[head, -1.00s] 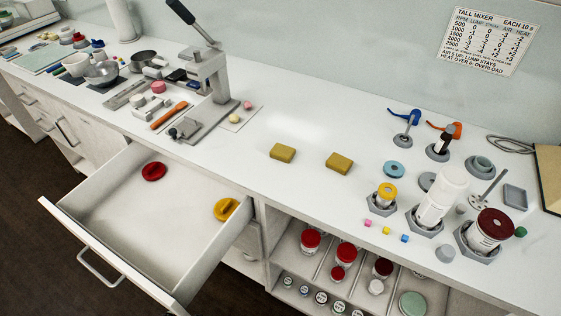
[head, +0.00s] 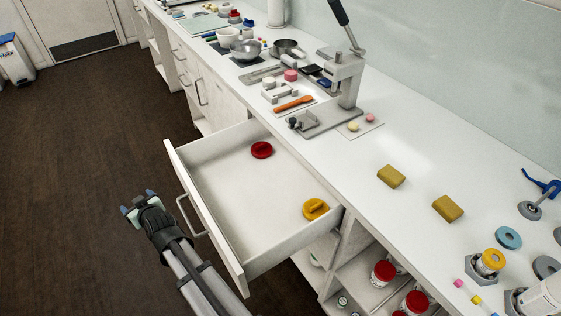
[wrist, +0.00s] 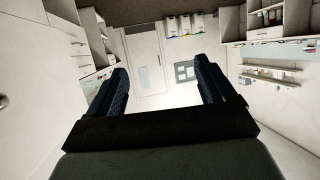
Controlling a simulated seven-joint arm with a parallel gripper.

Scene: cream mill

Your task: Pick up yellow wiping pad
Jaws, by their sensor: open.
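Two yellow-brown block-shaped pads lie flat on the white counter in the head view. One yellow pad (head: 391,176) is farther back, and the other yellow pad (head: 447,208) is nearer and to the right. The two lie apart, with bare counter between them. My gripper (head: 138,203) is over the dark floor, left of the open drawer and well away from both pads. In the wrist view my gripper (wrist: 163,95) has its two dark fingers wide apart with nothing between them. No pad shows in the wrist view.
An open drawer (head: 225,190) juts out between my gripper and the counter. It holds a red round piece (head: 262,150) and a yellow round piece (head: 315,208). A lever press (head: 345,85) stands behind the pads. Jars and rings stand at the right.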

